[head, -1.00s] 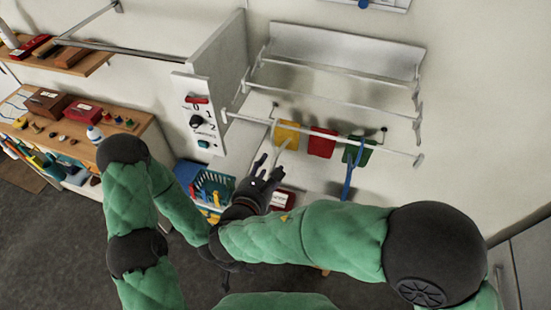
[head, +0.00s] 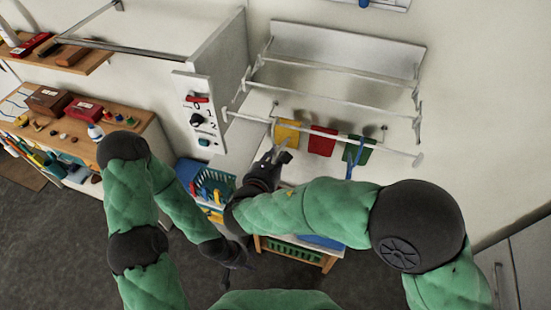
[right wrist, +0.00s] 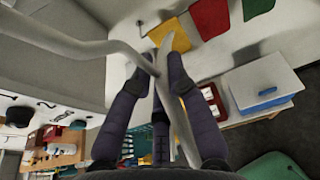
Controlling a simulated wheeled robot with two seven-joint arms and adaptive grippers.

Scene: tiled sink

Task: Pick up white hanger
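The white hanger (head: 274,128) hangs at the left part of the front rail, before the yellow cloth; its lower part is largely covered by my right gripper. My right gripper (head: 280,157) is at the hanger, below the rail. In the right wrist view, the white hanger (right wrist: 85,46) runs from the upper left to between the fingertips (right wrist: 160,66), which are close together on it. One hanger arm passes down between the fingers. My left gripper (head: 238,256) hangs low, away from the rail; its fingers are too dark and small to read.
A blue hanger (head: 349,168) hangs farther right on the rail (head: 325,134). Yellow (head: 288,134), red (head: 322,143) and green (head: 361,151) cloths hang behind. A white panel with knobs (head: 199,121) stands left of the rail. A blue basket (head: 214,185) is below.

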